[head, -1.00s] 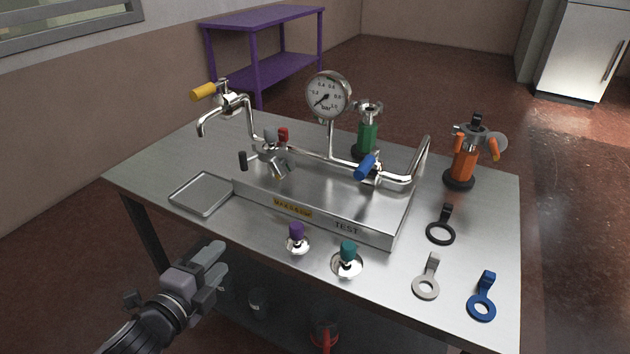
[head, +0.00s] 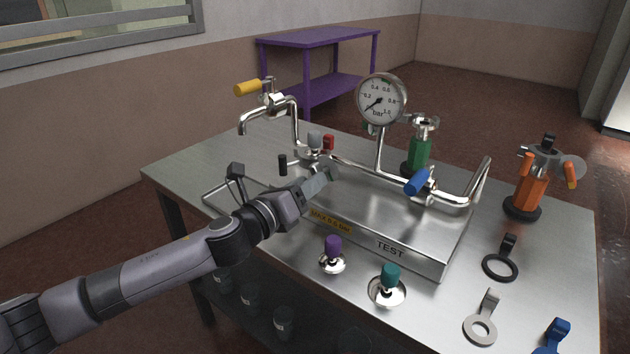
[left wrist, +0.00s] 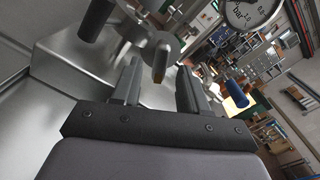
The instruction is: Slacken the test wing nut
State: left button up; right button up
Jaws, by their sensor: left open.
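The test rig is a steel base (head: 390,222) marked TEST with bent pipes and a dial gauge (head: 381,98) on it. At its left pipe joint is a metal clamp (head: 315,140) with a black grip and a red knob beside it. My left gripper (head: 325,180) is in front of this clamp and hides its lower part. In the left wrist view its two fingers (left wrist: 157,88) are apart and empty. A metal piece with a brownish end (left wrist: 160,62) shows beyond and between the fingertips, seemingly not touched. I cannot make out the wing nut's shape clearly. My right gripper is not in view.
A yellow-handled valve (head: 246,88) and a blue-handled valve (head: 418,182) stick out from the pipes. Purple (head: 333,246) and teal (head: 391,277) knobbed pieces stand in front. Ring tools lie at right.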

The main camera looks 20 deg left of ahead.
pick_arm(q)
jog(key=shift+x, duration=1.3)
grip_shut()
